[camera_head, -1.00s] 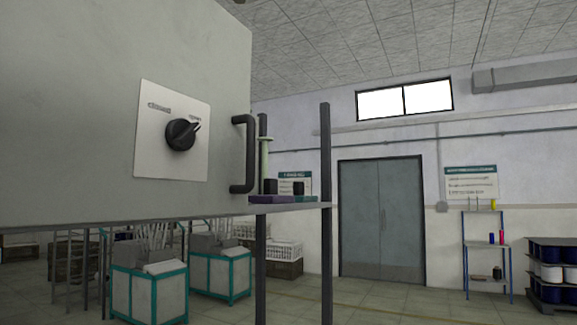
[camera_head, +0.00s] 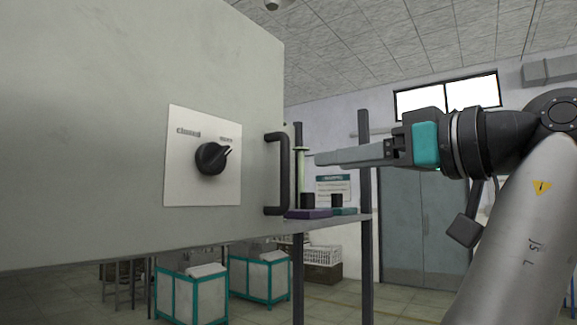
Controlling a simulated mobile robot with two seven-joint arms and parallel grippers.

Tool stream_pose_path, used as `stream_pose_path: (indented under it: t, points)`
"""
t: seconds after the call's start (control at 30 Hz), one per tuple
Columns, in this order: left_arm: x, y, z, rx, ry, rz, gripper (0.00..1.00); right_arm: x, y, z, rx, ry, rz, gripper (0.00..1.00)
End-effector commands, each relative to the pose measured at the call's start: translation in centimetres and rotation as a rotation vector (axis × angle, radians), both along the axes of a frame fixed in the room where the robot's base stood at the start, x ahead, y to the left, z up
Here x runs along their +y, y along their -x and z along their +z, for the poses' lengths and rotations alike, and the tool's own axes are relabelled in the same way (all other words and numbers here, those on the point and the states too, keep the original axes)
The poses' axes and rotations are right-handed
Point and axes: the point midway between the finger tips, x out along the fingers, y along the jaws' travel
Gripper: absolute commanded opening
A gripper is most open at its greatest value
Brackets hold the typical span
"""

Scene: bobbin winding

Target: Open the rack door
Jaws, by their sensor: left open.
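The rack door (camera_head: 90,120) is a large grey panel filling the left of the view, and it looks shut. Its black bar handle (camera_head: 284,175) stands upright near the panel's right edge. A black knob (camera_head: 210,158) on a white plate has its pointer turned up and right, toward the right-hand label. My left gripper (camera_head: 318,158) is open and empty, with its fingers pointing left at handle height. It is a little to the right of the handle and does not appear to touch it. My right gripper is not in view.
A shelf (camera_head: 345,225) between dark posts (camera_head: 365,190) holds a purple block (camera_head: 308,213), a teal block and small black items, just right of the handle. Teal-framed bins (camera_head: 190,290) stand on the floor below. Grey double doors (camera_head: 425,240) are at the back.

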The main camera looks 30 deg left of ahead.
Motion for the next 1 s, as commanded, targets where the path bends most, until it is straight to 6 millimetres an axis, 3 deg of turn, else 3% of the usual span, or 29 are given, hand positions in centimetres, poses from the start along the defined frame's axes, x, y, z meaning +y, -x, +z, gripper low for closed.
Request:
stream_pose_path:
  t: [0.3,0.5,0.7,1.0]
  points:
    - [7.0,-1.9,0.2,0.002,-0.001,0.005,0.49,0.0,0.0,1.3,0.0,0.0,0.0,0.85]
    - [10.0,-2.8,0.2,0.001,-0.002,0.003,0.49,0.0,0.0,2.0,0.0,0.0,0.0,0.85]
    - [11.2,-3.2,0.0,0.002,-0.002,0.001,0.49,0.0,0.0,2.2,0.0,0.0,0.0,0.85]
    - [11.4,-3.2,0.0,0.002,-0.002,-0.001,0.48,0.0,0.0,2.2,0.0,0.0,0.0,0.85]
